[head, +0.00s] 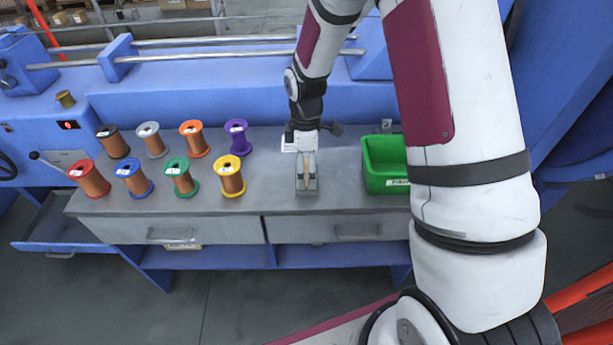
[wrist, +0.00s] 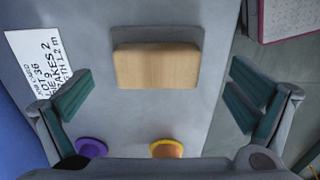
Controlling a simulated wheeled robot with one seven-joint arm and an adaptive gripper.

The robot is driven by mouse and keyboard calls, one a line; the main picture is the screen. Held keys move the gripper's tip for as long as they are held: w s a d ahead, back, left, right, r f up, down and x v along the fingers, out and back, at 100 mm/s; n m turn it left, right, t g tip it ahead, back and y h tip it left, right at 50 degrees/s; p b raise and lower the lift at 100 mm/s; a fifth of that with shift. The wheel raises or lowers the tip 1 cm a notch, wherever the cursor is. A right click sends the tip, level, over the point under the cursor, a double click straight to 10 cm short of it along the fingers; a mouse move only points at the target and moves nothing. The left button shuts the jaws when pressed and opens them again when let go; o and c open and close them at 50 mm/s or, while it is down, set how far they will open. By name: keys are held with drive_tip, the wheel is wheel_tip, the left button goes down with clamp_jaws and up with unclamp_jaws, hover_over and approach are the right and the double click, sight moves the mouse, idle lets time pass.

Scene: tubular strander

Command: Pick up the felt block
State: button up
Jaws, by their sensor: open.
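The felt block is a light wooden block (wrist: 156,66) with a dark grey, felt-like layer (wrist: 156,34) along its far side and edges. It lies on the grey bench top, in the upper middle of the wrist view. My gripper (wrist: 160,95) is open, its two green-padded fingers spread wide to the left and right of the block, with clear gaps. The fingers do not touch it. In the head view my gripper (head: 307,172) points down over the bench; a small tan part of the block (head: 308,167) shows there, the rest being hard to tell.
A printed job card (wrist: 38,65) lies left of the block in the wrist view. Several copper-wire spools, including a yellow one (head: 230,178) and a purple one (head: 237,137), stand left of my gripper. A green bin (head: 384,164) stands to its right. The bench front edge is near.

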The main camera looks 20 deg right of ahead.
sight(307, 168)
wheel_tip(307, 168, down, 4)
drive_tip(key=shift+w+d+r, duration=0.15)
drive_tip(key=c, duration=1.2)
drive_tip(key=shift+r, duration=0.2)
drive_tip(key=shift+r, duration=0.25)
wheel_tip(307, 168, up, 3)
drive_tip(key=shift+r, duration=0.1)
drive_tip(key=s+a+r+p, duration=0.1)
drive_tip(key=s+a, duration=0.1)
drive_tip(key=s, duration=0.6)
drive_tip(key=s+a, duration=0.3)
drive_tip(key=s, duration=0.4)
drive_tip(key=w+d+r+m+p, duration=0.1)
drive_tip(key=w+r+m+p, duration=0.1)
drive_tip(key=r+m+p, duration=0.1)
drive_tip(key=w+d+r+m+p, duration=0.2)
drive_tip(key=w+r+m+p, duration=0.1)
drive_tip(key=m, duration=0.3)
drive_tip(key=w+d+r+m+p, duration=0.2)
drive_tip(key=r+m+p, duration=0.1)
drive_tip(key=r+m, duration=0.2)
drive_tip(key=shift+w+r, duration=0.25)
drive_tip(key=shift+r, duration=0.1)
